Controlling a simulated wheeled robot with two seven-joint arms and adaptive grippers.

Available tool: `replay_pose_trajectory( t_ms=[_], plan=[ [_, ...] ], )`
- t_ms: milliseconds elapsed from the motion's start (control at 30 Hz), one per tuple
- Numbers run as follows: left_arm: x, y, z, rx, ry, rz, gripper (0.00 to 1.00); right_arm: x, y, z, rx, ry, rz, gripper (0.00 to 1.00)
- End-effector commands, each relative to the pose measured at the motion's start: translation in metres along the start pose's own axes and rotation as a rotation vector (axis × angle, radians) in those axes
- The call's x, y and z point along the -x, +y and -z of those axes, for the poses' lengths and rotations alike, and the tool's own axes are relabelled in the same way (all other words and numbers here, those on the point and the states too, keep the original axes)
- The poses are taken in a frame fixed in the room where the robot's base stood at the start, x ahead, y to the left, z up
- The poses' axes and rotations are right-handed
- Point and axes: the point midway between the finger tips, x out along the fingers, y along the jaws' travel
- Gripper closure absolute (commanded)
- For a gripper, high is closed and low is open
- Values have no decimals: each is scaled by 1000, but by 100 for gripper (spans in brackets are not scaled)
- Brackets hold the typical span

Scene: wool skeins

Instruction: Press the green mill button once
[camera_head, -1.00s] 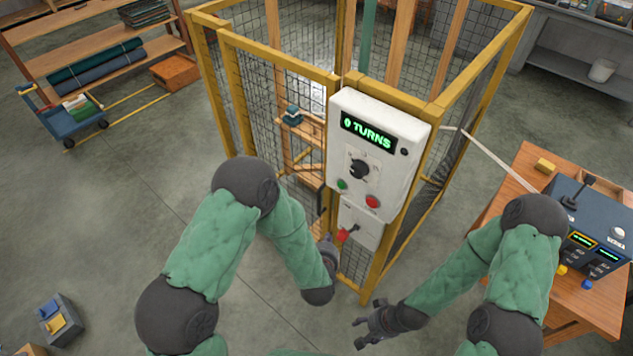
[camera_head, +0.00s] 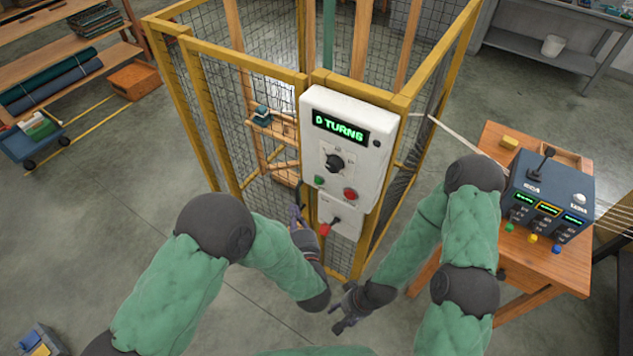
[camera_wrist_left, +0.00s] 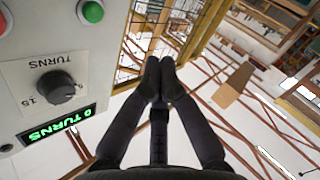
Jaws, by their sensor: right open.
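The green mill button (camera_head: 319,180) is on the lower left of a white control box (camera_head: 345,140) on the yellow cage's corner post. It also shows at the top left of the left wrist view (camera_wrist_left: 92,12). My left gripper (camera_head: 294,210) is below and a little left of the button, apart from it. In the left wrist view its fingertips (camera_wrist_left: 160,72) are together with nothing between them, right of and below the button. My right gripper (camera_head: 343,312) is open and empty, low in front of the cage.
A red button (camera_head: 350,194) sits right of the green one, below a black dial (camera_head: 334,163) and a display (camera_head: 340,127) reading 0 TURNS. A lower box has a red-handled switch (camera_head: 326,229). A wooden table (camera_head: 553,275) with a console (camera_head: 550,195) stands right.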

Motion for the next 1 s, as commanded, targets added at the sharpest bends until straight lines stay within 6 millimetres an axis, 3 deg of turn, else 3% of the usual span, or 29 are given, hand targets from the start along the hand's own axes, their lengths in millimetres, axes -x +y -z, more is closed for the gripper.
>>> replay_pose_trajectory(
  t_ms=[600, 1000],
  plan=[
    [-48, 34, -36, 1, 0, -2, 100, -11, 4, 0, 0, 0, 0, 47],
    [-60, 44, -44, 0, -1, 0, 100, -16, 6, 1, 0, 0, 0, 47]
  ],
)
